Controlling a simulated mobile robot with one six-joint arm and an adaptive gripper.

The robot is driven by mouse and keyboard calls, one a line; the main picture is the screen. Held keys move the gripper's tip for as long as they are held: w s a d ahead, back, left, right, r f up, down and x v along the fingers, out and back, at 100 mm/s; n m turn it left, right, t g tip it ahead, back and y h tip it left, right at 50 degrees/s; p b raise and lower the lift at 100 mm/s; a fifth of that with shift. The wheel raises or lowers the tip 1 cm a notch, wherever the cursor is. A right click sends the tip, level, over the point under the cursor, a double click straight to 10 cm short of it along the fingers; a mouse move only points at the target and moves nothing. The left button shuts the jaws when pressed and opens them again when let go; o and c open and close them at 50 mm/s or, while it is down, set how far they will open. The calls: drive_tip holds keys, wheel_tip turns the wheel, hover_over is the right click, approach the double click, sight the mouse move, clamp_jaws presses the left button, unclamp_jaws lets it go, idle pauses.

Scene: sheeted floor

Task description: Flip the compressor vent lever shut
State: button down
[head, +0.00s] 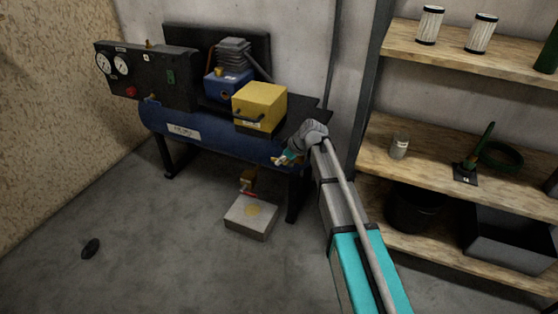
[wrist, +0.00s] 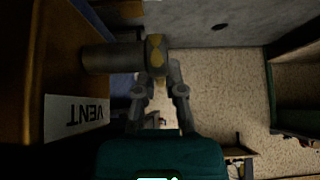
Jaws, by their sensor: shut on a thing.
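The compressor's dark blue tank (head: 225,140) stands against the back wall in the head view, with my gripper (head: 283,159) at its lower right end. In the wrist view a white label reading VENT (wrist: 75,116) shows upside down at the left. A grey round valve stub (wrist: 108,58) points right, ending in a grey and yellow lever part (wrist: 156,52). My gripper (wrist: 158,78) is shut on this lever, its fingers closing from below in the picture. The fingers hide part of the lever, and its exact angle is unclear.
A yellow box (head: 260,105) and a blue pump (head: 228,85) sit above the tank. A pale tray (head: 262,225) with a yellow stain lies on the floor below. Wooden shelves (head: 440,160) stand close at the right. The floor at front left is mostly clear.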

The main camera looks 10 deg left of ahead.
drive_tip(key=shift+w+d, duration=0.15)
drive_tip(key=shift+w, duration=0.2)
drive_tip(key=c, duration=0.8)
unclamp_jaws()
drive_tip(key=shift+o, duration=0.3)
drive_tip(key=shift+s, duration=0.15)
drive_tip(key=shift+s, duration=0.1)
drive_tip(key=shift+r, duration=0.1)
